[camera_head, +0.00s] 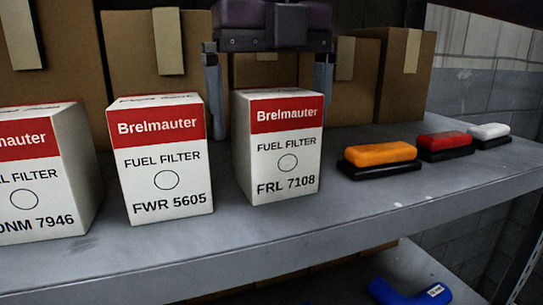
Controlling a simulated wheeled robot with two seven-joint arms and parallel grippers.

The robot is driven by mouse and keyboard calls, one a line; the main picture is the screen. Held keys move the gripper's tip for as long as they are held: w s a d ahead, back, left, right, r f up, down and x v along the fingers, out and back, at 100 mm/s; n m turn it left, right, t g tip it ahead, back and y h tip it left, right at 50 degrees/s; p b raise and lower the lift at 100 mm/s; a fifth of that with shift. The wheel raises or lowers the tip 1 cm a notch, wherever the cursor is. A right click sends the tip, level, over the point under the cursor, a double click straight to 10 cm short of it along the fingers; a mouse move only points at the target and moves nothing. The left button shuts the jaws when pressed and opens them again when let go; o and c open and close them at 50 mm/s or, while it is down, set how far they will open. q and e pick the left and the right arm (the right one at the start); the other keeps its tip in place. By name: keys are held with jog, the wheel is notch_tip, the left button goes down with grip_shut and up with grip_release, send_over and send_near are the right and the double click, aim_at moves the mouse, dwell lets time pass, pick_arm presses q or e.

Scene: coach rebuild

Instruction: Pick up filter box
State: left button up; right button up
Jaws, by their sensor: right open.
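Three white filter boxes with red "Brelmauter" bands stand upright in a row on a grey shelf. The box marked FRL 7108 (287,148) is the rightmost. The FWR 5605 box (166,165) is in the middle. The DNM 7946 box (38,178) is cut off by the left edge. My right gripper (268,112) is open at the FRL 7108 box, its two fingers pointing down on either side of it, near its top. The fingertips sit partly behind the box's front; I cannot tell whether they touch it. My left gripper is not in view.
Orange (381,155), red (445,142) and white (490,132) lamps on black bases stand to the right on the grey shelf (420,195). Brown cartons (405,75) line the back. A blue hose piece (410,293) lies on the level below. The shelf's front strip is clear.

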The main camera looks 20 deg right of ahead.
jog(key=shift+w+d+f, duration=0.1)
jog(key=shift+d+f, duration=0.1)
jog(key=shift+f, duration=0.3)
jog(key=shift+r, duration=0.1)
jog(key=shift+c, duration=0.2)
jog(key=shift+a, duration=0.1)
jog(key=shift+c, duration=1)
jog(key=c, duration=1.1)
